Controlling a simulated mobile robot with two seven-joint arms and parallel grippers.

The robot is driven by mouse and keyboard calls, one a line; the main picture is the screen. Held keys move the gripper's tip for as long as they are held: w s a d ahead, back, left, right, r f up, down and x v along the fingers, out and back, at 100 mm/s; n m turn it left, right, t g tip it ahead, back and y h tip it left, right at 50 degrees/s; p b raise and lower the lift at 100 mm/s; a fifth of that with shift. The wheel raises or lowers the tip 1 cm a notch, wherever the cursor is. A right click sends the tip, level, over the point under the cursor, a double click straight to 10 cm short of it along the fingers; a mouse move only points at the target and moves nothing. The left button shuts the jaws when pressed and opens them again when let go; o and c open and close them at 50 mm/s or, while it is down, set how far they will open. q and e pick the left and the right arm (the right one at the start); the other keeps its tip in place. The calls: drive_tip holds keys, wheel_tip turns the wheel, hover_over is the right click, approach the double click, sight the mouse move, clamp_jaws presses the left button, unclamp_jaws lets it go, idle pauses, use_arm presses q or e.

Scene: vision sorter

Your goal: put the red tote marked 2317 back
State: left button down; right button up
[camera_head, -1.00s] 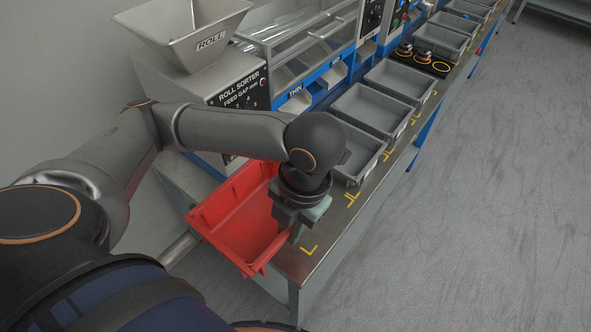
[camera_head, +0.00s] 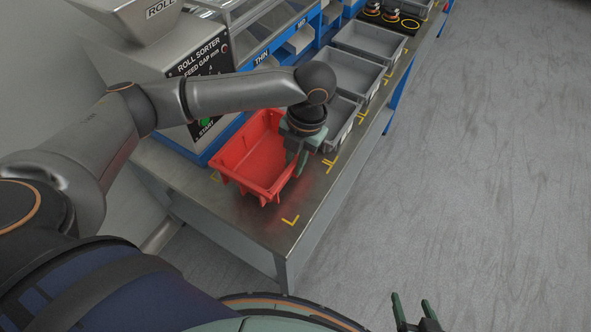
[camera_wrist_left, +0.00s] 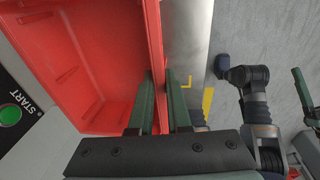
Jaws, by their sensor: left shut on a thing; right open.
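The red tote (camera_head: 250,160) is at the near left end of the steel bench, beside the sorter, over the bench top among yellow corner marks. I cannot tell whether its base touches the bench. No number is readable on it. My left gripper (camera_head: 298,160) is shut on its right side wall. In the left wrist view, the red tote (camera_wrist_left: 85,60) fills the left, its wall between the two green fingers of my left gripper (camera_wrist_left: 160,85). My right gripper (camera_head: 415,308) is open and empty at the bottom right, over the floor.
A grey tote (camera_head: 343,115) stands close to the red tote, and another grey tote (camera_head: 354,75) follows further along the bench (camera_head: 255,222). The roll sorter (camera_head: 195,75) stands behind. A yellow corner mark (camera_head: 290,220) lies bare near the bench's end. The floor at right is clear.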

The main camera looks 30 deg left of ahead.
use_arm(q)
drive_tip(key=shift+w+f, duration=0.4)
drive_tip(key=shift+f, duration=1.45)
drive_tip(key=shift+s+f, duration=0.1)
drive_tip(key=c, duration=0.9)
unclamp_jaws()
drive_tip(key=shift+o, duration=0.2)
drive_tip(key=shift+b, duration=0.3)
wheel_tip(320, 180, up, 12)
drive_tip(key=w+d+p, duration=0.1)
drive_tip(key=shift+d+p, duration=0.2)
drive_tip(key=shift+p, duration=0.1)
